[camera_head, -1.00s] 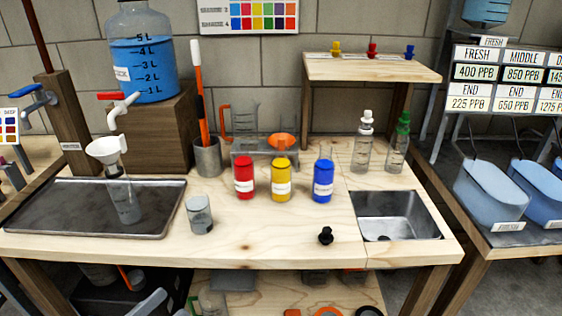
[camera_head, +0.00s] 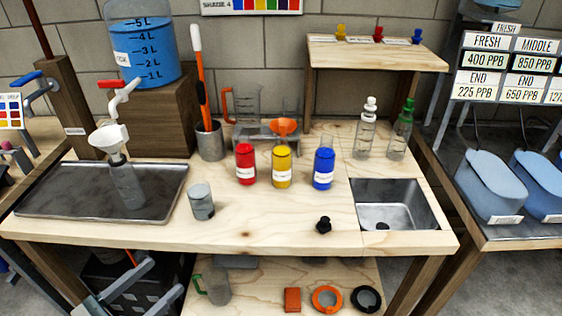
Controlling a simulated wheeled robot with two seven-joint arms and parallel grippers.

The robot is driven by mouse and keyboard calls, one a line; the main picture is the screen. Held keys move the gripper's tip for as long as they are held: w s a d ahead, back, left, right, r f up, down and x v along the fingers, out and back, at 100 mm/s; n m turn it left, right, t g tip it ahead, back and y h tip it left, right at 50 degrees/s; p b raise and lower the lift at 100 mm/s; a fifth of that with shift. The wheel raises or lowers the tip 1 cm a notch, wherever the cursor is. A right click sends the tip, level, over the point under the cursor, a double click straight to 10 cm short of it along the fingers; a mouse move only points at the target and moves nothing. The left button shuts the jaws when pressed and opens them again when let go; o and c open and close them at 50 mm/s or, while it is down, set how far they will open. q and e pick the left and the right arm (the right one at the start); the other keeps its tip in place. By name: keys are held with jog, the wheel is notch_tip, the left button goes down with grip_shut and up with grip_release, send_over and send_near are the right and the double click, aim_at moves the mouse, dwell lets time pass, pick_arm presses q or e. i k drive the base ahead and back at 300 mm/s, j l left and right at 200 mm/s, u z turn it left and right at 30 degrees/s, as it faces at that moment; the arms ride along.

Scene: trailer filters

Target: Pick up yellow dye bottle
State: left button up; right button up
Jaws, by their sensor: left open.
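The yellow dye bottle (camera_head: 281,167) stands upright on the wooden workbench (camera_head: 270,225), between the red dye bottle (camera_head: 245,164) and the blue dye bottle (camera_head: 323,168). It has a white label and nothing covers its front. My left gripper (camera_head: 150,280) shows at the lower left, below and in front of the bench's front edge, well away from the bottle. Its grey fingers are apart and I see nothing between them. My right gripper is not in view.
A grey cup (camera_head: 201,202) and a small black stopper (camera_head: 323,225) stand nearer the front edge. A metal tray (camera_head: 60,195) lies left, a sink (camera_head: 395,205) right. An orange funnel (camera_head: 284,127) stands behind the bottles.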

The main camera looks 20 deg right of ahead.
aim_at(282, 155)
jog(key=i+l, duration=0.2)
jog(key=l, duration=0.15)
jog(key=i+l, duration=0.15)
jog(key=l, duration=0.2)
jog(key=i+l, duration=0.2)
jog(key=l, duration=0.2)
